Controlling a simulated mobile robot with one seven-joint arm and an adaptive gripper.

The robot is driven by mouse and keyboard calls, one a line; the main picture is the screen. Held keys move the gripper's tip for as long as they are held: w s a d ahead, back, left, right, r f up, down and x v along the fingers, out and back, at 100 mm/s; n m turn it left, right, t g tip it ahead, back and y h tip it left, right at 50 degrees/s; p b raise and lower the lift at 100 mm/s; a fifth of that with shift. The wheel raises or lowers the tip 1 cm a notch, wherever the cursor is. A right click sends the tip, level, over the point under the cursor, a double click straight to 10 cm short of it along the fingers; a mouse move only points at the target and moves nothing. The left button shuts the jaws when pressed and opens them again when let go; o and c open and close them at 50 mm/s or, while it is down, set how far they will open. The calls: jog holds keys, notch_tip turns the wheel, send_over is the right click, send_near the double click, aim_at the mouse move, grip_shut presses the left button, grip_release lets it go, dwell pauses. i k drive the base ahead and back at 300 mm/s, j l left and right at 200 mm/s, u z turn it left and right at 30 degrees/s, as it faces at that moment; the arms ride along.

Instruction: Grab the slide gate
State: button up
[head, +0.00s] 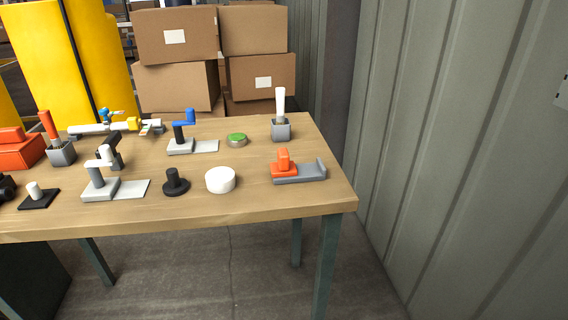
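The thing that looks most like the slide gate is an orange block with an upright knob on a grey rail (298,171). It lies near the right end of the wooden table, with a raised grey stop at its right end. The orange block sits at the rail's left end. No label confirms which fixture is the slide gate. My gripper is not in view.
The wooden table (260,200) also bears a white round cap (220,180), a black knob (175,182), a green button (237,139), a grey block with a white lever (281,125) and levers on plates. A ribbed wall (440,150) stands at right.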

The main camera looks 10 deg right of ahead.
aim_at(284, 167)
jog(key=k+j+z, duration=0.1)
jog(key=j+z, duration=0.4)
jog(key=j, duration=0.25)
jog(key=z, duration=1.15)
